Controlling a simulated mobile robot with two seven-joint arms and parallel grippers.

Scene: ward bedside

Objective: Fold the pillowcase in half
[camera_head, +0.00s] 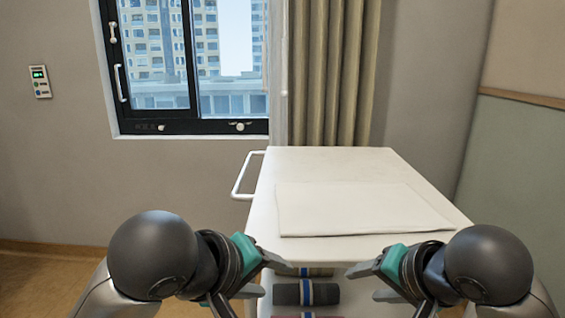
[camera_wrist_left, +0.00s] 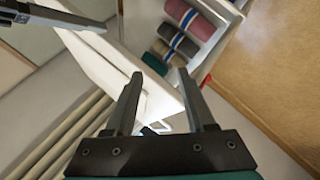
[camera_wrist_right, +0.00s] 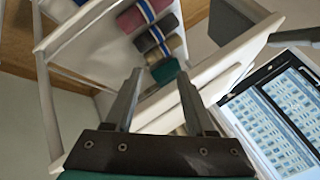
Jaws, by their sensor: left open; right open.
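The white pillowcase (camera_head: 350,208) lies flat on the white top of the bedside cart (camera_head: 310,165), towards its front edge. It looks like one smooth, roughly rectangular layer. My left gripper (camera_head: 278,280) is open and empty, in front of the cart's front edge at the left. My right gripper (camera_head: 362,282) is open and empty, in front of the same edge at the right. Neither touches the pillowcase. The left wrist view shows the open left fingers (camera_wrist_left: 166,100), and the right wrist view shows the open right fingers (camera_wrist_right: 160,100).
Rolled towels with blue-and-white bands, one grey (camera_head: 306,292), lie on the shelf below the cart top. A white rail handle (camera_head: 243,176) sticks out at the cart's left side. A window (camera_head: 190,70) and curtain (camera_head: 330,75) are behind. The back of the cart top is clear.

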